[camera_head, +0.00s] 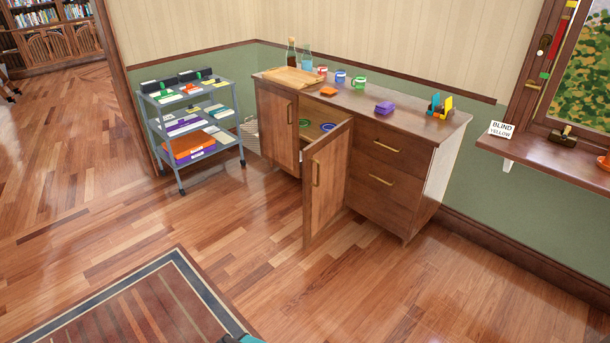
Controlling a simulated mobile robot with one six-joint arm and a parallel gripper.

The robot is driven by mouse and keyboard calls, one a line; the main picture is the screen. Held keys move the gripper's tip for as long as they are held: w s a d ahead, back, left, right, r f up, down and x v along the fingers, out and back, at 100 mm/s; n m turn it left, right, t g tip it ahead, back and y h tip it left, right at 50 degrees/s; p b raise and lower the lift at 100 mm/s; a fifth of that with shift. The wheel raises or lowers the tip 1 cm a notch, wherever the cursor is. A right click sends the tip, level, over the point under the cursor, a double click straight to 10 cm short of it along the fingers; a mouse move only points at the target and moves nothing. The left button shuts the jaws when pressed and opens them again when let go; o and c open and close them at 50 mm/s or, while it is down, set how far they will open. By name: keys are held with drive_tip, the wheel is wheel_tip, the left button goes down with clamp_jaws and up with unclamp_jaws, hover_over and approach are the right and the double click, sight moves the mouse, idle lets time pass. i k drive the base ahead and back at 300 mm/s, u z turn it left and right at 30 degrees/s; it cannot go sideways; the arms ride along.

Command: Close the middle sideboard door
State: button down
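The wooden sideboard (440,165) stands against the back wall. Its middle door (333,182) is open and swings out into the room over the floor, with a brass vertical handle (316,172) on its face. The open compartment (316,112) shows a green and a blue round item on a shelf; the door hides its lower part. The left door (277,128) looks closed. My gripper's fingers do not show; only a small dark and teal piece sticks up at the bottom edge, and I cannot tell what part it is.
Two drawers (394,165) right of the door are shut. Bottles, mugs, a board (290,77) and small items stand on top. A loaded grey trolley (196,128) stands left. A windowsill (545,153) juts out right. The floor before the door is clear; a rug (150,310) lies front left.

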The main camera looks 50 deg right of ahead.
sight(326, 161)
drive_tip(key=z, duration=0.1)
drive_tip(key=i, duration=0.95)
drive_tip(key=u, duration=0.05)
